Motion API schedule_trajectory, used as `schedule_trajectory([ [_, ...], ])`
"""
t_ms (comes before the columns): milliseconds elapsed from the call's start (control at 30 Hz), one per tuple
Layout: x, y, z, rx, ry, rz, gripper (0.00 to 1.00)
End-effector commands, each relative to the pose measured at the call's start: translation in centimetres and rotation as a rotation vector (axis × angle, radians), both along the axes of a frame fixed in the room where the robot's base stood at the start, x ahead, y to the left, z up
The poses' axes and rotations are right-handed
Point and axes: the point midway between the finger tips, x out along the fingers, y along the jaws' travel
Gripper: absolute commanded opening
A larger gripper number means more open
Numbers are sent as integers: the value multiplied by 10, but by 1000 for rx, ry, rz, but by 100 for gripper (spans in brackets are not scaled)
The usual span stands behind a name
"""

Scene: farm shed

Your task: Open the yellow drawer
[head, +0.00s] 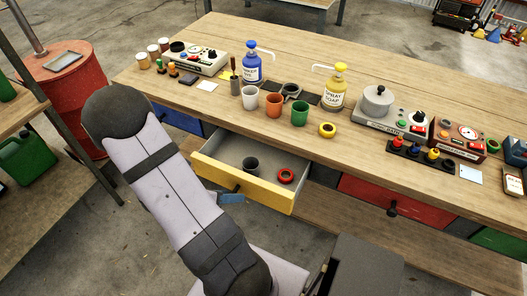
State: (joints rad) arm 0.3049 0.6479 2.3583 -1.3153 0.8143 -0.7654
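The yellow drawer (262,193) is pulled out from under the wooden workbench, and its inside is visible. A dark grey cup (250,164) and a red ring (286,175) are in it. Its black handle (237,187) shows on the front, near my arm. My arm crosses the picture left of the drawer and in front of part of it. My gripper is mostly hidden behind the arm. A small blue-grey piece shows just below the handle, but I cannot tell whether it is the gripper. Fingers and any contact with the handle cannot be made out.
The blue drawer (178,118), red drawer (375,200) and green drawer (497,242) look shut. Cups, a blue bottle (252,66), a yellow bottle (334,88) and devices stand on the workbench (290,42). A red barrel (67,85) stands at left. Concrete floor shows below.

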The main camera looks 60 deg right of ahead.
Motion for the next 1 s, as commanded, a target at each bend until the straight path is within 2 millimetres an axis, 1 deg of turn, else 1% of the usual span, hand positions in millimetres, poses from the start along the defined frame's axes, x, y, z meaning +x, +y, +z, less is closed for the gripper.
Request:
schedule_trajectory([
  [33, 0, 0, 0, 0, 0, 0, 53],
  [67, 0, 0, 0, 0, 0, 0, 61],
  [100, 0, 0, 0, 0, 0, 0, 70],
  [200, 0, 0, 0, 0, 1, -1, 91],
  [567, 0, 1, 2, 0, 1, -1, 91],
  [1000, 9, 19, 25, -1, 1, 1, 91],
])
